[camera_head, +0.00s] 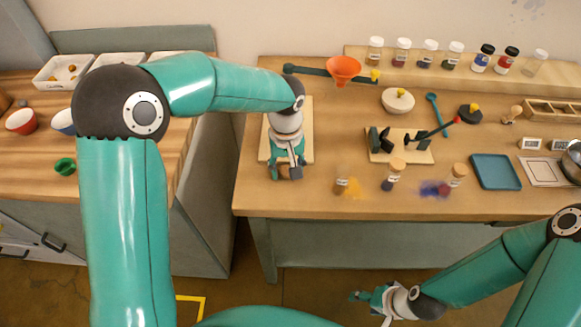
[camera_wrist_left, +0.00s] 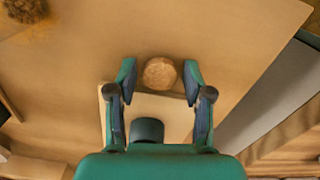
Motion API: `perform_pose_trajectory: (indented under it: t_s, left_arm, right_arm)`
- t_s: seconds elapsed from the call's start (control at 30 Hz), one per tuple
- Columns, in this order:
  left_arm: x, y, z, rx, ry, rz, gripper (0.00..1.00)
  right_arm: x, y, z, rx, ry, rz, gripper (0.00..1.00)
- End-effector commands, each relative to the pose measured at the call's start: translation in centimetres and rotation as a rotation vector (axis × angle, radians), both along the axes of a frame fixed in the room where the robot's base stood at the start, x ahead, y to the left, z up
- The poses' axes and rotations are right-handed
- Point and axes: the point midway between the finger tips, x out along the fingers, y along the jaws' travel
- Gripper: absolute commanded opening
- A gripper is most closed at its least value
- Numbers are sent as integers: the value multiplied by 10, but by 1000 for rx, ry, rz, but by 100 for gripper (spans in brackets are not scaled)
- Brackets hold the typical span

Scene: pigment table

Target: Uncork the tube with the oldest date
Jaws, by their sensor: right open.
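My left gripper (camera_head: 290,168) is above the front left of the work table, at the front edge of a pale board. In the left wrist view its fingers (camera_wrist_left: 158,85) are open, one on each side of a round cork (camera_wrist_left: 160,73), with gaps to both. What is under this cork is hidden. To the right, along the front, stand corked tubes: one beside orange powder (camera_head: 341,183), a dark blue one (camera_head: 388,185) with a wide cork (camera_head: 397,164), and one (camera_head: 455,178) near blue and purple powder. No dates are readable. My right gripper (camera_head: 372,296) is open and empty, low before the table.
The pale board (camera_head: 306,130) also shows in the left wrist view, with a dark cylinder (camera_wrist_left: 147,130). A stand (camera_head: 400,146), a blue tray (camera_head: 495,172) and a rear shelf of jars (camera_head: 430,68) are to the right.

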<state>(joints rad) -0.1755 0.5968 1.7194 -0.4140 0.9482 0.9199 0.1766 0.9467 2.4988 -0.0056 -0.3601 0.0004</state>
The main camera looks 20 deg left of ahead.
Motion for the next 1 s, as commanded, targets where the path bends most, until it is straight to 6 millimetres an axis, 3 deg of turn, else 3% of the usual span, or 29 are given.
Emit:
perform_pose_trajectory:
  t_s: [0.27, 0.47, 1.0]
  left_arm:
    - [0, 0, 1, 0, 0, -1, 55]
    - [2, 0, 13, 0, -4, -1, 55]
    - [3, 0, 110, 0, -4, -1, 55]
  right_arm:
    - [0, 0, 1, 0, 0, 0, 61]
    - [0, 0, 1, 0, 0, 0, 61]
    - [0, 0, 0, 0, 0, 0, 61]
